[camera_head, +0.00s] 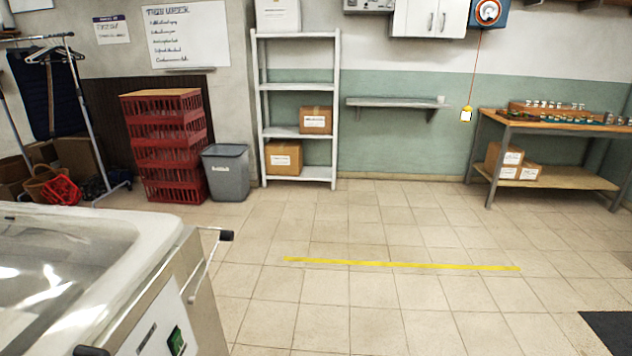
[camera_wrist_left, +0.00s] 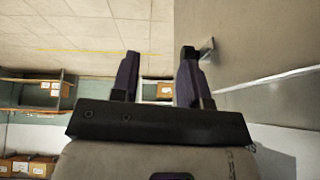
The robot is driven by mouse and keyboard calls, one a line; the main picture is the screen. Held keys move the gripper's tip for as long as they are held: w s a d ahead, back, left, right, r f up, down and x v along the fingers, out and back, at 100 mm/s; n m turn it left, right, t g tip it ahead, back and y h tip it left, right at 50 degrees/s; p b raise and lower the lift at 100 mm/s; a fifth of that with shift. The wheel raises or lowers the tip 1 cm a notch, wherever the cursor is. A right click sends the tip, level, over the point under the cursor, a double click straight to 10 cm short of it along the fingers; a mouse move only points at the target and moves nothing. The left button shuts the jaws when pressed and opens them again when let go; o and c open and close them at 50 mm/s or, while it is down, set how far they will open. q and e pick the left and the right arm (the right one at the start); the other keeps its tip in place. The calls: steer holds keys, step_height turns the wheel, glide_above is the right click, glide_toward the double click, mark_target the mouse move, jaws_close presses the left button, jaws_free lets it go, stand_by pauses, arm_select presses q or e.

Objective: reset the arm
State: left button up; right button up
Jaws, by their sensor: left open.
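My left gripper (camera_wrist_left: 160,76) shows in the left wrist view, with its two dark fingers apart. The gap between the fingers is empty. Past the fingertips I see floor tiles and part of a shelf with a box, seen from a turned angle. A grey surface lies close to the right finger; I cannot tell if they touch. Neither arm shows in the head view, and my right gripper is in neither view.
A large white tub on a cabinet (camera_head: 188,280) with protruding handles stands at the near left. Red crates (camera_head: 170,150), a grey bin (camera_head: 227,172), a white shelf (camera_head: 337,110) and a wooden workbench (camera_head: 560,122) line the back. The tiled floor with a yellow line (camera_head: 400,264) is clear.

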arm_select(q)
steer(key=s+f+g+p, duration=0.1)
steer(key=s+f+g, duration=0.15)
steer(key=s, duration=0.55)
step_height(320, 180, up, 38)
steer(key=w+p, duration=0.1)
steer(key=p, duration=3.7)
steer(key=shift+f, duration=0.2)
steer(key=shift+t, duration=0.25)
